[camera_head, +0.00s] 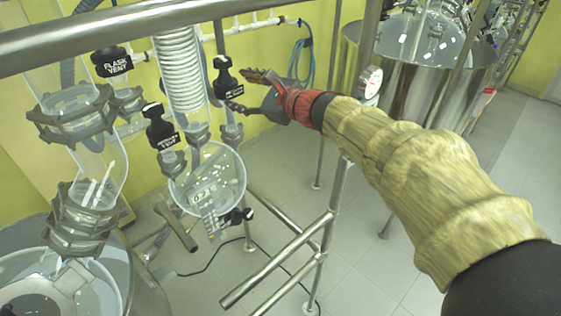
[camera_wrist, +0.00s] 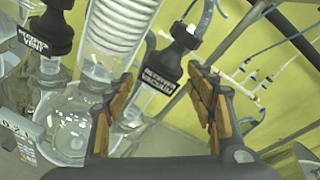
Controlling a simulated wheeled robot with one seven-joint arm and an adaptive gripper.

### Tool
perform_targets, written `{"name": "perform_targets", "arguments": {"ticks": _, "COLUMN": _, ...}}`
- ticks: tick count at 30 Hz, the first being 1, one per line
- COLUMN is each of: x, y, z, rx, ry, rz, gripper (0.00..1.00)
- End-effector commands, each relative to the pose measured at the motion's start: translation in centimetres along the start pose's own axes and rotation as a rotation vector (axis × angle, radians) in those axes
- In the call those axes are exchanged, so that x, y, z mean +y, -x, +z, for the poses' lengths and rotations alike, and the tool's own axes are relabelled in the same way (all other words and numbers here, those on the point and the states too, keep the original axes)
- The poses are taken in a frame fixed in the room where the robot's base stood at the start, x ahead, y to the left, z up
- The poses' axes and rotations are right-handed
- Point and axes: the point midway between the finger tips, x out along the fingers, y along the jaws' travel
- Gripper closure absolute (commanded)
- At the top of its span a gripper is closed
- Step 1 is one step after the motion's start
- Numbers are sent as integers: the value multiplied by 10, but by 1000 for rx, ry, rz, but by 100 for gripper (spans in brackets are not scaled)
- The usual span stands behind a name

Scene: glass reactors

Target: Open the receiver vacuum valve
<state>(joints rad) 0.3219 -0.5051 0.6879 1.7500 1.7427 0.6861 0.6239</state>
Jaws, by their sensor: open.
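The receiver vacuum valve is a black knob with a white-lettered label (camera_head: 226,80), on the glassware right of the condenser coil. In the wrist view the same valve (camera_wrist: 163,75) appears between the finger ends. My gripper (camera_head: 243,91) is open, just right of the valve, fingers pointing left toward it. The wrist view shows both wood-coloured fingers of my gripper (camera_wrist: 160,82) spread, one on each side of the knob. No finger clearly touches it; the exact gap in depth cannot be told.
The receiver vent valve (camera_head: 160,127) and flask vent valve (camera_head: 111,62) stand to the left. The round glass receiver (camera_head: 207,180) hangs below. A steel rail (camera_head: 130,32) crosses above, and steel frame bars (camera_head: 277,262) stand below. A steel vessel (camera_head: 425,60) is behind my arm.

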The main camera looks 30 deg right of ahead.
Motion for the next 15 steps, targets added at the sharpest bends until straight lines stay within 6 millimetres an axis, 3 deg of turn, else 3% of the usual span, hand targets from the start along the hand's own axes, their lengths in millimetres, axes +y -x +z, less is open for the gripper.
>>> {"name": "perform_targets", "arguments": {"ticks": 15, "x": 55, "y": 16, "z": -71, "rx": 183, "ry": 767, "rz": 261, "gripper": 45}}
